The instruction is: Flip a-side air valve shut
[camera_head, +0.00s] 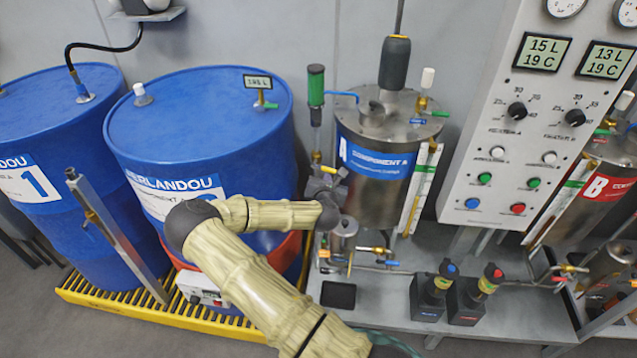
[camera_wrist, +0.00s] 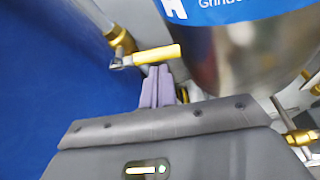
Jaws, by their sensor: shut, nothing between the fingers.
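The component A tank (camera_head: 375,185), a steel drum with a blue label, stands right of my gripper (camera_head: 328,180). A small valve with a yellow lever (camera_head: 323,168) sits at the tank's left side, close to my fingertips. In the wrist view the yellow lever (camera_wrist: 155,55) lies roughly crosswise on a brass fitting (camera_wrist: 120,42), just past the tips of my gripper (camera_wrist: 158,72). The fingers are shut with nothing between them. I cannot tell whether they touch the lever. No label on this valve is readable, so I cannot confirm it is the a-side air valve.
Blue drums (camera_head: 205,110) stand at left on a yellow grated pallet (camera_head: 110,300). A control panel (camera_head: 535,120) is at right, beside the red-labelled B tank (camera_head: 605,190). More small valves (camera_head: 380,252) and pipes crowd the tank's foot. Another brass fitting (camera_wrist: 297,135) shows at the wrist view's right.

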